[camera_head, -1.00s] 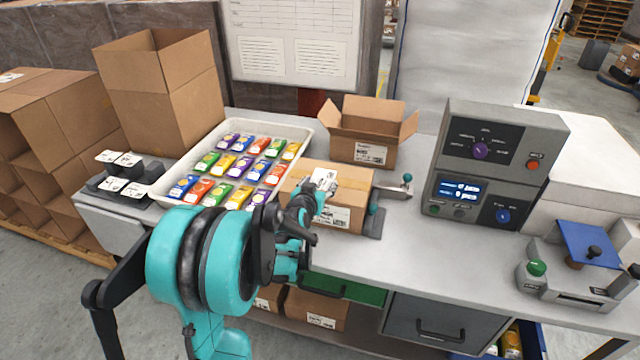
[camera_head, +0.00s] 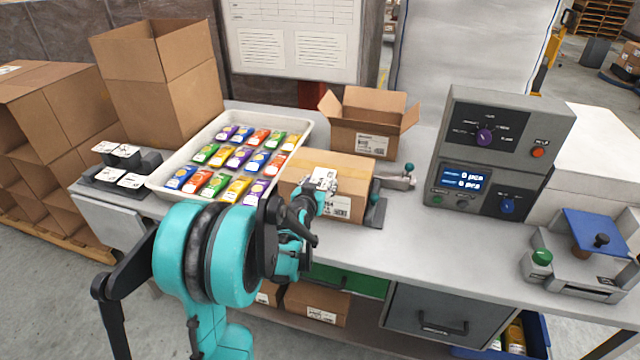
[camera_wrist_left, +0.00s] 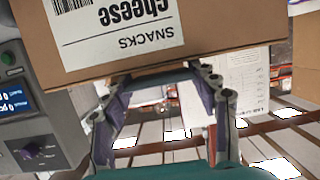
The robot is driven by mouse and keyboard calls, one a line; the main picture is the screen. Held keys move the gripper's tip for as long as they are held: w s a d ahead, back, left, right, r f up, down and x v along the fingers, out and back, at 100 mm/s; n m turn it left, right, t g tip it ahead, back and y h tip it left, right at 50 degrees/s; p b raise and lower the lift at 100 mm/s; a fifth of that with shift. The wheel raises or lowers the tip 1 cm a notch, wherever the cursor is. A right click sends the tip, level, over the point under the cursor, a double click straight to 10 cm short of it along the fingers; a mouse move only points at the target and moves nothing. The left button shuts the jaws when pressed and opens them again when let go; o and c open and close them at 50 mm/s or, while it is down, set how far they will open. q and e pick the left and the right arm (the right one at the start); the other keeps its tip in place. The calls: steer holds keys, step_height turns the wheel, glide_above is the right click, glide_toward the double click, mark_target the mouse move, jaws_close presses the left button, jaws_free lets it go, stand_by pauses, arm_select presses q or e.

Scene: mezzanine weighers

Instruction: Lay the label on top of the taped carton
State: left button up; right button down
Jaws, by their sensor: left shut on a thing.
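The taped carton (camera_head: 352,165) lies closed on the bench, with a printed sticker on its front. In the left wrist view the carton (camera_wrist_left: 205,40) appears upside down and fills the top. A small white label (camera_head: 323,175) shows at the carton's top, at the tips of my left gripper (camera_head: 325,187). My left gripper is shut on the label, reaching over the carton's front left part. Its fingers cover part of the label. Whether the label touches the carton top I cannot tell. In the left wrist view the fingers (camera_wrist_left: 165,95) are beside the carton's top edge. My right gripper is not in view.
A tray (camera_head: 160,178) of colourful packets stands left of the carton; an open box (camera_head: 357,138) stands behind. A grey weigher (camera_head: 497,150) is to the right. A dark holder (camera_head: 100,186) with white labels sits far left. The bench front right of the carton is clear.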

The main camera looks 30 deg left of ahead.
arm_select(q)
steer(key=o, duration=0.7)
steer(key=shift+s+f, duration=0.2)
steer(key=shift+f, duration=0.25)
steer(key=shift+o, duration=0.2)
steer(key=shift+d, duration=0.15)
steer(key=r+v, duration=0.1)
steer(key=v, duration=1.1)
steer(key=s+d+f+m+g+h, duration=0.1)
steer(key=s+d+g+h, duration=0.15)
steer(key=d, duration=0.35)
steer(key=s+d+f+m+g+h, duration=0.1)
steer(key=s+d, duration=0.2)
steer(key=d, duration=0.4)
steer(key=s+d+f+g, duration=0.1)
steer(key=s+d+g, duration=0.1)
steer(key=s, duration=0.4)
steer(key=s+d+f+m+g, duration=0.1)
steer(key=s+d+f, duration=0.1)
steer(key=s, duration=0.4)
steer(key=shift+s+d+f+g, duration=0.2)
steer(key=shift+d+g, duration=0.15)
steer(key=shift+d, duration=0.3)
